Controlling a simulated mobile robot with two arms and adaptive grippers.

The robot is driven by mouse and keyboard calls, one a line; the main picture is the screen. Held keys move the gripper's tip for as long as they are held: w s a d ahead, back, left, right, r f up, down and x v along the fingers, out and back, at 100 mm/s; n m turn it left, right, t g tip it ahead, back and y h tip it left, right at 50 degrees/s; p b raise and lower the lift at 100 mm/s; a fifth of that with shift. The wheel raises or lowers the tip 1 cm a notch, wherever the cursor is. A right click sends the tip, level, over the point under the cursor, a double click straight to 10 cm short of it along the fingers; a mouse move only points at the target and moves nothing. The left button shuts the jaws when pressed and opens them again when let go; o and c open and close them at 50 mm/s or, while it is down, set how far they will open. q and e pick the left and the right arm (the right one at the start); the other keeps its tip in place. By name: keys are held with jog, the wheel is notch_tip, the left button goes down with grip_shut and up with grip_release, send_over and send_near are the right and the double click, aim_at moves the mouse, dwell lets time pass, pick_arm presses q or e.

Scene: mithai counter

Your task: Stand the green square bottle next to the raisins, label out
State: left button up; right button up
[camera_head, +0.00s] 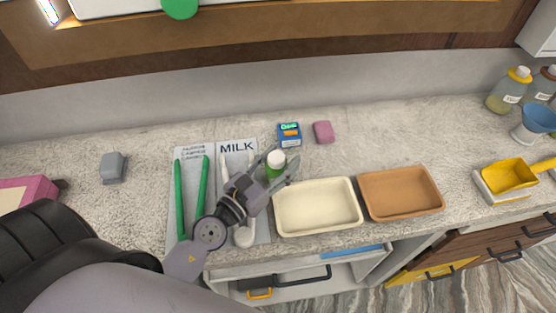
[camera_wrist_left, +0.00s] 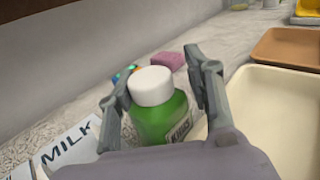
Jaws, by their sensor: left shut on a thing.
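The green square bottle (camera_wrist_left: 160,122) with a white cap stands upright between the fingers of my left gripper (camera_wrist_left: 155,95), which is shut on it. Part of a pale label shows on its lower right side in the left wrist view. In the head view the bottle (camera_head: 275,170) is near the cream tray's upper left corner, its lower part hidden by the gripper. A small blue box (camera_head: 289,134) with green and orange print, perhaps the raisins, stands just behind it. It is mostly hidden in the left wrist view. My right gripper is not in view.
A pink block (camera_head: 323,132) lies right of the blue box. A cream tray (camera_head: 318,233) and a brown tray (camera_head: 400,215) stand to the right.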

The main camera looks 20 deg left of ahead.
pick_arm(q)
jog(key=shift+d, duration=0.15)
jog(key=o, duration=0.9)
jog(key=shift+s+f, duration=0.1)
jog(key=o, duration=0.4)
jog(key=shift+a, duration=0.2)
jog(key=shift+d, duration=0.1)
